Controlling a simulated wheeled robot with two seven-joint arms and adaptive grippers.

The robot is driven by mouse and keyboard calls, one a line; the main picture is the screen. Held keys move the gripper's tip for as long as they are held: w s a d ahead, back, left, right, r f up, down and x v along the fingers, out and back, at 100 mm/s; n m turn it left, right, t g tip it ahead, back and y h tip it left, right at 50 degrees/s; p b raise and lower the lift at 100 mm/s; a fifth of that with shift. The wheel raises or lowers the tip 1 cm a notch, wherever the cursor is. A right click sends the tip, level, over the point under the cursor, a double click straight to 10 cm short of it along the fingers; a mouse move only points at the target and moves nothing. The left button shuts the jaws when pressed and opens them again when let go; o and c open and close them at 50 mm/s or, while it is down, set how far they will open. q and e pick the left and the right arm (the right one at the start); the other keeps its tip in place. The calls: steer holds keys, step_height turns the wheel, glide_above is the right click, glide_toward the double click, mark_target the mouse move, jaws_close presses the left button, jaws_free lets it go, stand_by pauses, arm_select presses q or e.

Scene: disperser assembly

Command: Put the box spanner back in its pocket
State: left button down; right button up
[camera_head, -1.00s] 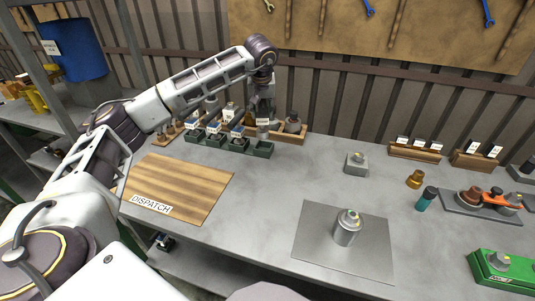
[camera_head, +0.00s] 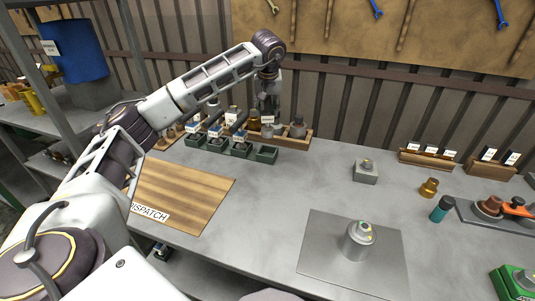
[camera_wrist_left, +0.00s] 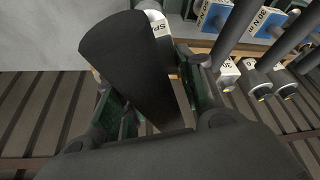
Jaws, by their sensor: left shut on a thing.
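My left gripper (camera_head: 268,98) is above the back of the bench, over the left part of a wooden rack (camera_head: 290,141). In the left wrist view the gripper (camera_wrist_left: 155,95) is shut on a thick dark cylinder (camera_wrist_left: 135,65), which I take to be the box spanner. A white label starting "SP" (camera_wrist_left: 160,28) shows just beyond it. The spanner's lower end and the pocket are not clearly visible, and I cannot tell whether they touch. My right gripper is not in view.
Green bins (camera_head: 266,155) stand in front of the rack. Torque tools with blue labels (camera_wrist_left: 268,22) are close on the right in the wrist view. A grey block (camera_head: 366,172) and a plate with a metal canister (camera_head: 359,240) are further right.

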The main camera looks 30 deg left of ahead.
mark_target(267, 125)
arm_select(q)
step_height(267, 125, down, 5)
steer(key=shift+f+b, duration=0.2)
steer(key=shift+b, duration=0.2)
steer(key=shift+f, duration=0.35)
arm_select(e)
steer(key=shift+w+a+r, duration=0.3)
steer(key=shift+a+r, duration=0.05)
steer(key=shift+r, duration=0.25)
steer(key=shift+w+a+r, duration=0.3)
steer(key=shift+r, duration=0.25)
arm_select(q)
steer(key=shift+f, duration=0.55)
step_height(267, 125, down, 2)
steer(key=shift+f+b, duration=0.2)
steer(key=shift+b, duration=0.1)
steer(key=shift+f, duration=0.25)
steer(key=c, duration=0.9)
jaws_free()
steer(key=shift+c, duration=0.2)
steer(key=shift+o, duration=0.2)
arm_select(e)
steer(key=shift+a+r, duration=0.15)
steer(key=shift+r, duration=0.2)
